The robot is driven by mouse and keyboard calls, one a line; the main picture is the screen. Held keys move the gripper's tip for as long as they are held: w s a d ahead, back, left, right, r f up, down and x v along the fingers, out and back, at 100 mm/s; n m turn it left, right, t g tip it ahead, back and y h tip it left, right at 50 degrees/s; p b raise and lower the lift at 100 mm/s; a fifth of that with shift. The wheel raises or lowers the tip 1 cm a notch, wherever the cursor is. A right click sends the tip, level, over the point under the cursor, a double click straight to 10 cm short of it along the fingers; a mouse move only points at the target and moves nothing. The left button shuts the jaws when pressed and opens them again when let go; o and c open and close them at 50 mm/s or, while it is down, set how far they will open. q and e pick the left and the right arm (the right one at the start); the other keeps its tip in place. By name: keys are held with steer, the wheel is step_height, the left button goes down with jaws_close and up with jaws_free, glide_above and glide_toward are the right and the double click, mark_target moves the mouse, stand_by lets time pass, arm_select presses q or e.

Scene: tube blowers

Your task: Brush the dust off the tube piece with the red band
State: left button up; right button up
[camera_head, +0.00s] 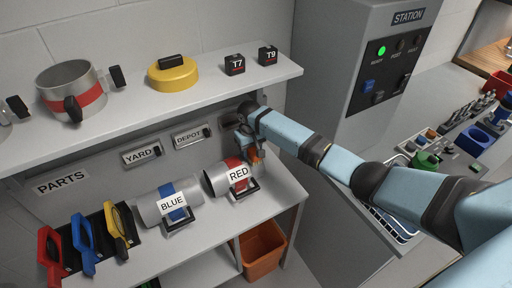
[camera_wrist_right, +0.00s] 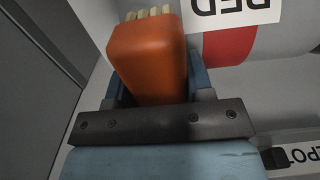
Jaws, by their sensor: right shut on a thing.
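The tube piece with the red band (camera_head: 215,181) lies on the lower shelf, with a RED label and a dark handle at its front. Its red band also shows at the upper right of the right wrist view (camera_wrist_right: 228,47). My right gripper (camera_head: 254,150) is shut on an orange brush (camera_wrist_right: 148,60) with pale bristles. It holds the brush just behind and right of the tube, by its band end. The bristles point toward the tube's side; I cannot tell whether they touch it. I cannot make out dust. My left gripper is not in view.
The tube with the blue band (camera_head: 152,207) lies just left of the red one. Red, blue and yellow-handled tools (camera_head: 85,243) stand farther left. The upper shelf (camera_head: 215,91) overhangs behind. An orange bin (camera_head: 262,250) sits below, and the station cabinet (camera_head: 350,70) stands right.

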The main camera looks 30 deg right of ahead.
mark_target(239, 161)
steer(key=shift+s+a, duration=0.1)
steer(key=shift+a, duration=2.25)
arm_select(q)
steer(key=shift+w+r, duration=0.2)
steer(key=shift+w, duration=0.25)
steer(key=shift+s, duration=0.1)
arm_select(e)
steer(key=shift+r, duration=0.7)
step_height(239, 161, up, 4)
steer(key=shift+f, duration=0.25)
steer(key=shift+r, duration=0.5)
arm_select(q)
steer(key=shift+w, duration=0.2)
arm_select(e)
steer(key=shift+r, duration=0.1)
